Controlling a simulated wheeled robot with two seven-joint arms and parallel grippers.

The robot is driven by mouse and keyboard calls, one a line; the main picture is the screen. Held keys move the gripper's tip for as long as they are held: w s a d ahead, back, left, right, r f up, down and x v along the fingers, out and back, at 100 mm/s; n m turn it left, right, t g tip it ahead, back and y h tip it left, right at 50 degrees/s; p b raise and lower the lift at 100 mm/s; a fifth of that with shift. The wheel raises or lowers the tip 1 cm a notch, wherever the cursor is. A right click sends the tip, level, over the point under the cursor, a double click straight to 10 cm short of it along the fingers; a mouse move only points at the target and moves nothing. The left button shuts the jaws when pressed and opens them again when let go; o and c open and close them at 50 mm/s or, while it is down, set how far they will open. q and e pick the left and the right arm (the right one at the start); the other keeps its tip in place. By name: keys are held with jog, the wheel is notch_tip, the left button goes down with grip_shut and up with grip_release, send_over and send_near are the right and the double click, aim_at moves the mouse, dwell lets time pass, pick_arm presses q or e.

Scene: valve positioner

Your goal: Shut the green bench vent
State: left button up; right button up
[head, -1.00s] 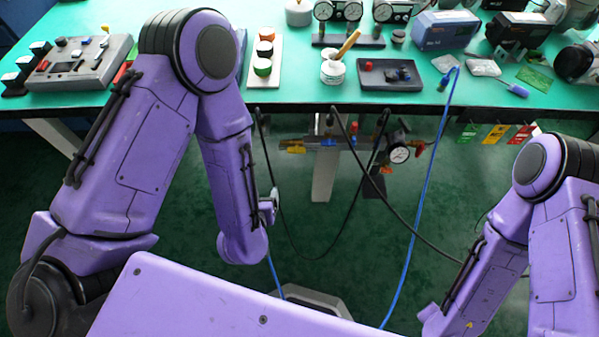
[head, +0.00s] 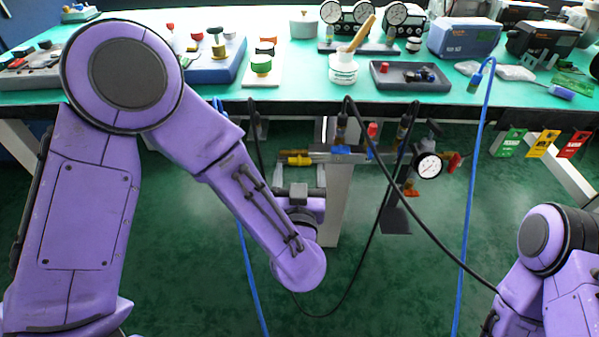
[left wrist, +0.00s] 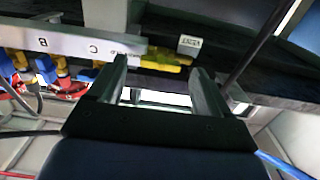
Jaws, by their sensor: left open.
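In the left wrist view a small white label (left wrist: 189,45), which seems to read VENT, sits by a yellow fitting (left wrist: 165,57) on the pipework under the bench. The yellow fitting also shows in the head view (head: 297,159). I see no clearly green handle there. My left gripper (left wrist: 160,72) is open and empty, its two fingers pointing at the yellow fitting, apparently just short of it; contact cannot be told. My right gripper is out of view.
A pressure gauge (head: 428,165) and red-handled fitting (head: 455,161) are right of the pipework. Black hoses and a blue hose (head: 470,190) hang in front. Green (head: 509,143), yellow and red tags hang from the bench edge.

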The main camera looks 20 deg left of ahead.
pick_arm(q)
jog(key=shift+x, duration=0.8)
jog(key=c, duration=1.1)
jog(key=shift+o, duration=0.3)
jog(key=n+p, duration=0.1)
jog(key=n, duration=0.2)
jog(key=shift+n, duration=0.4)
jog(key=n, duration=0.4)
jog(key=shift+n, duration=0.3)
jog(key=shift+n+b, duration=0.35)
jog(key=shift+n, duration=4.45)
